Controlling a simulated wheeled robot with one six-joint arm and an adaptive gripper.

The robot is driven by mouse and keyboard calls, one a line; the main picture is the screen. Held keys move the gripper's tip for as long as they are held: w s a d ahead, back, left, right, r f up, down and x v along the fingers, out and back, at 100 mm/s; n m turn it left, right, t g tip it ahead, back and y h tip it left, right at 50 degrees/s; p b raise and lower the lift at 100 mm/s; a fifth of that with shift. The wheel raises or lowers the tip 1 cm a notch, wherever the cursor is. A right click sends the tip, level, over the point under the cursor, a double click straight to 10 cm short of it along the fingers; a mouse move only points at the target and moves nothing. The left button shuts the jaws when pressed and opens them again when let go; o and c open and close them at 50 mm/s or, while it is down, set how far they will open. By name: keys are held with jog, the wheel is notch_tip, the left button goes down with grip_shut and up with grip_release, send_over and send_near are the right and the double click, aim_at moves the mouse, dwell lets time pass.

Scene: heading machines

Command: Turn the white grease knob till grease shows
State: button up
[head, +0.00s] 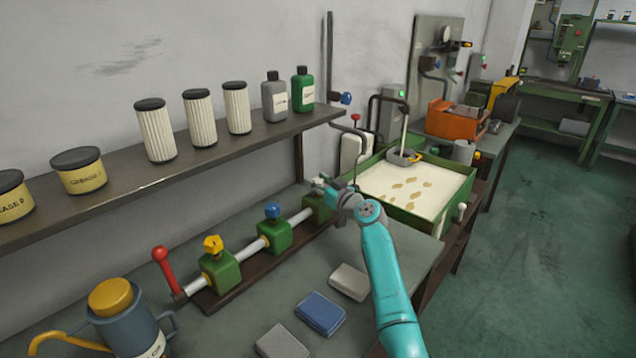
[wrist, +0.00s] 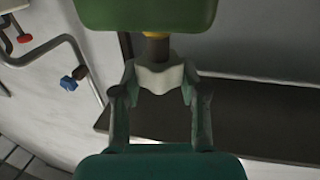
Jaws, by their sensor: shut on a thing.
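The white grease knob (wrist: 160,77) shows in the wrist view, on a dark stem against a green block (wrist: 145,12). My gripper (wrist: 158,82) is shut on the knob, one finger on each side. A small yellow band (wrist: 155,35) shows where the stem meets the block; I cannot tell whether it is grease or a fitting. In the head view my gripper (head: 328,187) is over the farthest green block (head: 314,208) of the pipe row, and it hides the white knob there.
Nearer on the same pipe are a blue knob (head: 272,210), a yellow knob (head: 213,243) and a red lever (head: 163,262). A shelf (head: 190,170) with filters and bottles runs above. A green tray of milky fluid (head: 410,192) stands beyond.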

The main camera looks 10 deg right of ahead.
jog(key=shift+w+d+n+g+y, duration=0.1)
jog(key=shift+n+g+y, duration=1.75)
jog(key=shift+y, duration=0.75)
jog(key=shift+n+g+y, duration=0.8)
jog(key=shift+n+g, duration=0.05)
jog(key=shift+n, duration=0.1)
jog(key=o, duration=1.2)
jog(key=shift+c, duration=0.2)
jog(key=v, duration=1.2)
